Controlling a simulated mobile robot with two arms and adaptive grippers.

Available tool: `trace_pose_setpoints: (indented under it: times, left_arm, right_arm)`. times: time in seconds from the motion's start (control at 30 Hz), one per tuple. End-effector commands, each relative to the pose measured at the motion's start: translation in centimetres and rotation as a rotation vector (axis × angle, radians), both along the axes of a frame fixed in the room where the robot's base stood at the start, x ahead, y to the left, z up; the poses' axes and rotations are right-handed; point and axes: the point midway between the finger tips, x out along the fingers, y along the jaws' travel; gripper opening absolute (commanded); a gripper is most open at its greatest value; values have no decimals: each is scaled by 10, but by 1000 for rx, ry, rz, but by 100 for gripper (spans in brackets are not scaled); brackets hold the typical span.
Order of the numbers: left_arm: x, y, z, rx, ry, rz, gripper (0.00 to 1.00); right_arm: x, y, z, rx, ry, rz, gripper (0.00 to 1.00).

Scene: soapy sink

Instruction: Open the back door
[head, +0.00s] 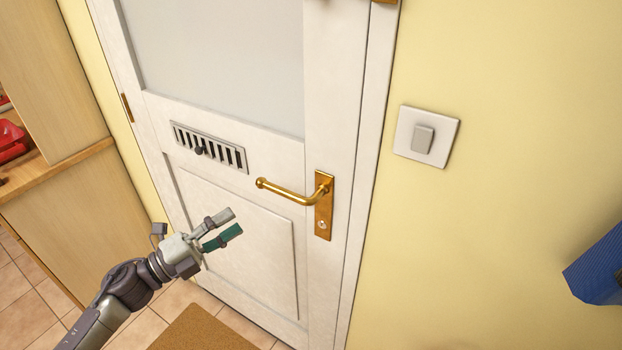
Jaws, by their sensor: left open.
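The back door (340,95) is white, with a pale glass panel above and a raised panel below. It looks shut in its frame. A brass lever handle (290,192) sits on a brass plate with a keyhole at the door's right side; the lever points left and looks about level. My left gripper (231,225) is open and empty, in front of the lower door, below and left of the handle. It does not touch the handle. My right gripper is not in the picture.
A vent grille (209,147) with a dark knob is on the door. A light switch (427,137) is on the yellow wall to the right. A wooden cabinet (85,230) stands left. A brown mat (205,332) lies on the tiles. A blue object (600,268) juts in at right.

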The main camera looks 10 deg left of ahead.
Motion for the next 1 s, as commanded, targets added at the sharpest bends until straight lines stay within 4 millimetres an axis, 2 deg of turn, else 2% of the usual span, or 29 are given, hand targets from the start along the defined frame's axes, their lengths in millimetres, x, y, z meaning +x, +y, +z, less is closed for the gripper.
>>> trace_pose_setpoints:
  times: [0.17,0.4,0.7,1.0]
  left_arm:
    - [11,-13,9,7,-12,-8,43]
    - [48,-46,20,2,-12,-7,43]
    - [87,-82,27,2,-8,-6,43]
    - [98,-94,27,5,-7,-6,43]
  right_arm:
    - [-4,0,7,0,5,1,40]
    - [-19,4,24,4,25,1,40]
    - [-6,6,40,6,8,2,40]
    - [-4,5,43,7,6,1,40]
